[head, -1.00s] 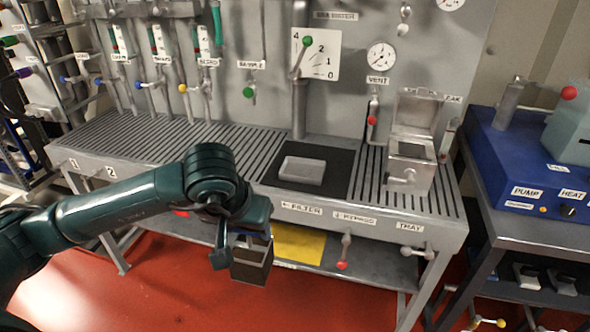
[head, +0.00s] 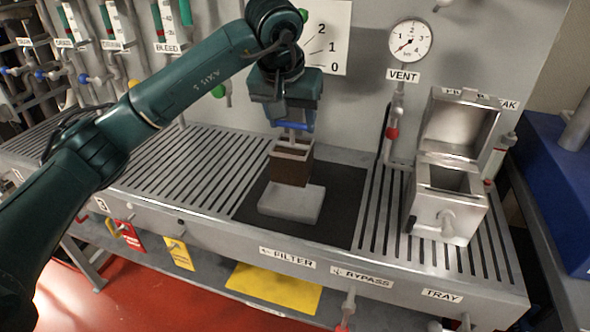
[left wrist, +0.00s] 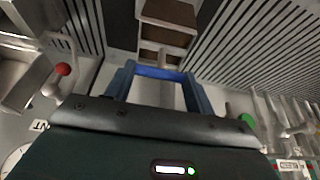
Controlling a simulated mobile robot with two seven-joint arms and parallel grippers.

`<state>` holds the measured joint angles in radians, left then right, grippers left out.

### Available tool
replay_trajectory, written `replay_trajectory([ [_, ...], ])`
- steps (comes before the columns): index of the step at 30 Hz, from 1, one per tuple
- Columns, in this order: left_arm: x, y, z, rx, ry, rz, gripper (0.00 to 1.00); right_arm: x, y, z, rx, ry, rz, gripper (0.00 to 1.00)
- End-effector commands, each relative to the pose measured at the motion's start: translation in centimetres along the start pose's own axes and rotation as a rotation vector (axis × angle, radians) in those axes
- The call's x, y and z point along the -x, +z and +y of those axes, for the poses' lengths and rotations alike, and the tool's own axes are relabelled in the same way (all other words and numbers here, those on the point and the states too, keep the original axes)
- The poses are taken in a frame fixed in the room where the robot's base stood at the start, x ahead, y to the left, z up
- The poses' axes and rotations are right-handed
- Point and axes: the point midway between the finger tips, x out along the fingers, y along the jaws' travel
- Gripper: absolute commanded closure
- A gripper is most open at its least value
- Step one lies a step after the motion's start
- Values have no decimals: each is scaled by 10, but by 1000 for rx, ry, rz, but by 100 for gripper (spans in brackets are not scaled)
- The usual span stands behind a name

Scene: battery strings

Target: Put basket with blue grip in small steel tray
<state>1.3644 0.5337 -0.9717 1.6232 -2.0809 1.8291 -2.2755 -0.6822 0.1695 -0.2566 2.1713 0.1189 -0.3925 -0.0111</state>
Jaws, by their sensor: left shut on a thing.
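The basket (head: 291,166) is a small open box with brown sides and a pale rim, upright, with a blue grip (head: 293,126) on top. My left gripper (head: 290,122) is shut on the blue grip. The left wrist view also shows the basket (left wrist: 168,37) beyond the blue grip (left wrist: 158,73). The small steel tray (head: 292,208) looks like a low pale grey rectangle on the black mat. The basket is over the tray's back part in the head view and hides some of it. I cannot tell whether they touch. My right gripper is out of view.
A steel box (head: 447,212) with a raised lid stands right of the black mat (head: 341,215). Slatted bench surface (head: 180,165) lies left of the mat. Behind is a panel with a gauge (head: 408,44) and a red-knobbed valve (head: 392,133).

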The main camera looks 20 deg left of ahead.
Motion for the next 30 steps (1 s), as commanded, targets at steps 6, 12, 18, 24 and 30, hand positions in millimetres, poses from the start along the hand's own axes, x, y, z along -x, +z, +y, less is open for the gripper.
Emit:
replay_trajectory([
  [6, -30, 13, 0, 1, 1, 1, 87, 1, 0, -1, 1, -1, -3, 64],
  [12, -53, 23, 0, 1, 1, -2, 87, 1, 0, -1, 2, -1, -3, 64],
  [18, -67, 28, 0, 2, 0, 3, 87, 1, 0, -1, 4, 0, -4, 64],
  [24, -67, 28, 0, 1, 0, 4, 87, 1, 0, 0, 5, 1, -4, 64],
  [30, -70, 29, 0, 1, 0, 2, 40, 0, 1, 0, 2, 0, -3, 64],
])
